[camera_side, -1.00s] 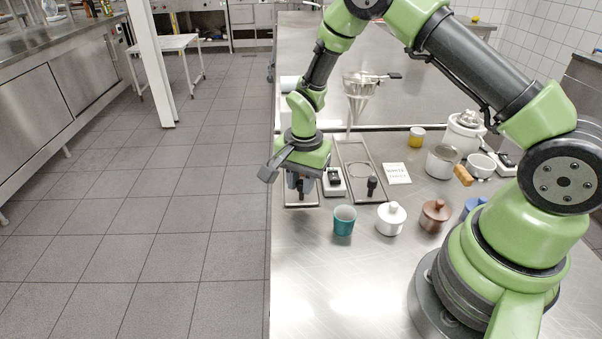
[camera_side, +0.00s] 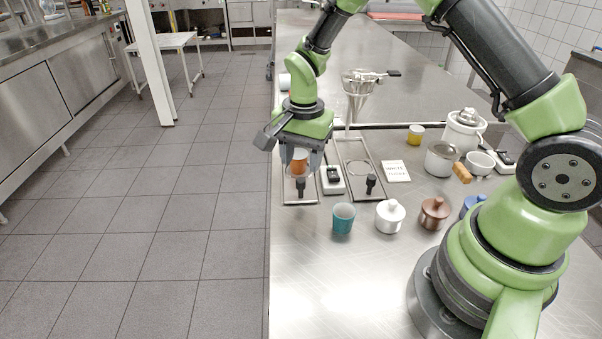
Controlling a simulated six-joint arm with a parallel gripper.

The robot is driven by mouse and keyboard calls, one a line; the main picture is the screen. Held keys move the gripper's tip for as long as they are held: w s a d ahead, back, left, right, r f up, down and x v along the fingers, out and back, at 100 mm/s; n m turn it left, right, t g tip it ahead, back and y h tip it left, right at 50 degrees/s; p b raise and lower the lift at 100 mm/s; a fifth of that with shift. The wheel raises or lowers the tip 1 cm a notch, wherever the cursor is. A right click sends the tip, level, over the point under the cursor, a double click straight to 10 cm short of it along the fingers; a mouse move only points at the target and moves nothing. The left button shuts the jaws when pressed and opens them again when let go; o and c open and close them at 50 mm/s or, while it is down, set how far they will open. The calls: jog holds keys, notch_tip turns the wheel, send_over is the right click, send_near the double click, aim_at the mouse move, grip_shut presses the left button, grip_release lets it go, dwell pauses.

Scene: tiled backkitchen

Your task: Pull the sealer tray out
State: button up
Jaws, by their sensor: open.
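Two shallow metal trays with upright black knobs lie side by side on the steel counter. The left tray (camera_side: 287,198) has its knob (camera_side: 300,187) near the front end. The right tray (camera_side: 366,197) has its knob (camera_side: 371,184) near the front too. I cannot tell which of them is the sealer tray. My gripper (camera_side: 301,168) is open and points down over the left tray, above and behind its knob, apart from it. An orange object (camera_side: 298,159) shows between my fingers; I cannot tell whether it touches them. My gripper hides the left tray's back part.
A white block with a black top (camera_side: 333,180) stands between the trays. In front are a teal cup (camera_side: 343,220), a white lidded pot (camera_side: 390,217) and a brown one (camera_side: 434,213). The front left counter is clear.

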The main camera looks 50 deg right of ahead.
jog(key=shift+r, duration=2.1)
jog(key=shift+r, duration=0.1)
jog(key=s+a+r+n+t, duration=0.25)
jog(key=s+r+n, duration=0.4)
jog(key=r, duration=0.75)
jog(key=s+r+n+t+y, duration=0.1)
jog(key=s+n+t, duration=0.1)
jog(key=s, duration=0.4)
jog(key=s+a+r+n+t, duration=0.1)
jog(key=s+r+n+t, duration=0.1)
jog(key=s, duration=0.5)
jog(key=shift+r+y, duration=0.25)
jog(key=shift+y, duration=0.15)
jog(key=shift+s+a, duration=0.1)
